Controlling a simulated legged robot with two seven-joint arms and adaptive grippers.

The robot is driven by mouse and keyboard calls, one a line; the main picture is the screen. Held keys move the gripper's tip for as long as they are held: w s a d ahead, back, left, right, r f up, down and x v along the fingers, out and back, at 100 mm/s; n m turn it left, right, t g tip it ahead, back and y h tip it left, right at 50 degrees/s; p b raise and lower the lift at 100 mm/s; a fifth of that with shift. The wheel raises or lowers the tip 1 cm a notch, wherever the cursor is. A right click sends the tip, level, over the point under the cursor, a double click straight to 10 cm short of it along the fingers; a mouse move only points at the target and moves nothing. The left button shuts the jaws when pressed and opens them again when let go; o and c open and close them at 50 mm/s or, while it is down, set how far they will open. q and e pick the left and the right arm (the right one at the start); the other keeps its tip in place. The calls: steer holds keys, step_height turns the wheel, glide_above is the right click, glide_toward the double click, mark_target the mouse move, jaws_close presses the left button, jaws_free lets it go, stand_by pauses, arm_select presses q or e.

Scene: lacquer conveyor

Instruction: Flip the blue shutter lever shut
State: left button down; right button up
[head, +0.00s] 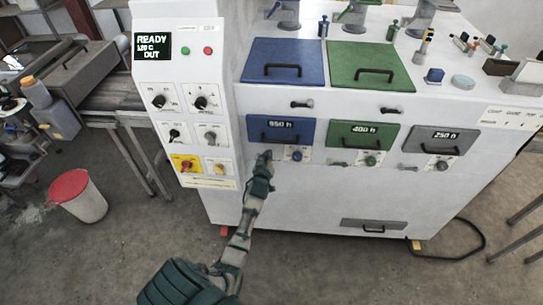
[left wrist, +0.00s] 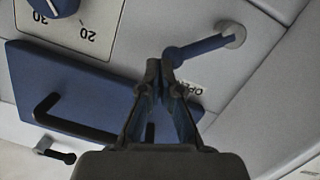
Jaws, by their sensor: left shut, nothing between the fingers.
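The blue shutter lever (left wrist: 205,46) shows in the left wrist view as a blue rod on a round silver pivot, its free end at my fingertips. An upside-down OPEN label is printed beside it. My left gripper (left wrist: 160,68) is shut and empty, its tips at the lever's free end; I cannot tell whether they touch. In the head view my left gripper (head: 265,157) is at the machine front, just below the blue drawer (head: 258,130) and left of the blue dial (head: 297,155). It hides most of the lever there. My right gripper is not in view.
The left wrist view shows the blue drawer front (left wrist: 28,65) with its black handle (left wrist: 75,130), close to my fingers. Green (head: 340,137) and grey (head: 460,142) drawers sit farther right. A control panel (head: 185,110) stands left. A red-lidded bin (head: 78,197) is on the floor.

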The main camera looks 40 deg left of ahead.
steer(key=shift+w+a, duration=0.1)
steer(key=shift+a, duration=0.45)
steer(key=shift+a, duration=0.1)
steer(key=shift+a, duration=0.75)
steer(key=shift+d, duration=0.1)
